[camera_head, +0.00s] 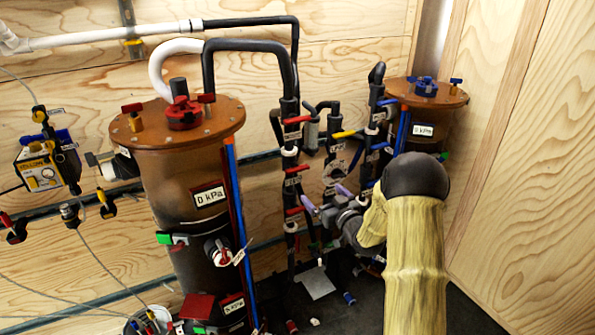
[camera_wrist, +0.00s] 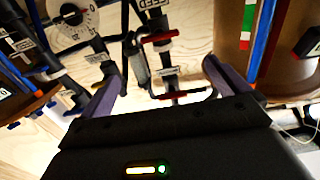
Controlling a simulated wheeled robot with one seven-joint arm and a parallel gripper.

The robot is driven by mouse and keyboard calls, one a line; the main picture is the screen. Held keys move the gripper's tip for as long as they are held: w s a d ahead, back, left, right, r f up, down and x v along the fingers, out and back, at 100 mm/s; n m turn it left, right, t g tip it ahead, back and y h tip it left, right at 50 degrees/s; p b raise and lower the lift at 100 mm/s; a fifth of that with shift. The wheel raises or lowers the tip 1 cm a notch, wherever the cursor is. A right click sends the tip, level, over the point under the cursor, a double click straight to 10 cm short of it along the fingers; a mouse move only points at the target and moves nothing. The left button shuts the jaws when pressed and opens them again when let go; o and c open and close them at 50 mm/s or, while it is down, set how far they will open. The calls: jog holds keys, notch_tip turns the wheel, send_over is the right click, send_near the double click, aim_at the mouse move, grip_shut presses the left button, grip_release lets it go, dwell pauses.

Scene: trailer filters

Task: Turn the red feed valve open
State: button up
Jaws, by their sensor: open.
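Red-handled valves sit one above another on the dark vertical pipe in the middle of the head view: an upper one (camera_head: 297,120), a middle one (camera_head: 297,168) and a lower one (camera_head: 294,211).
A large brown tank (camera_head: 170,175) stands left, with a red valve (camera_head: 184,112) on its lid. A smaller brown tank (camera_head: 425,95) stands right. Pipes with red, yellow and blue handles crowd the space between. A plywood wall (camera_head: 535,180) closes the right side.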

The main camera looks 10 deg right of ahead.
aim_at(299, 170)
jog(key=shift+w, duration=0.15)
jog(key=p+x, duration=0.2)
jog(key=x, duration=1.5)
jog(key=shift+w+a+f+p, duration=0.1)
jog(key=shift+w+p, duration=0.05)
jog(key=shift+p, duration=0.2)
jog(key=shift+a, duration=0.1)
jog(key=shift+c, duration=0.4)
jog(key=c, duration=0.9)
jog(key=shift+o, duration=0.2)
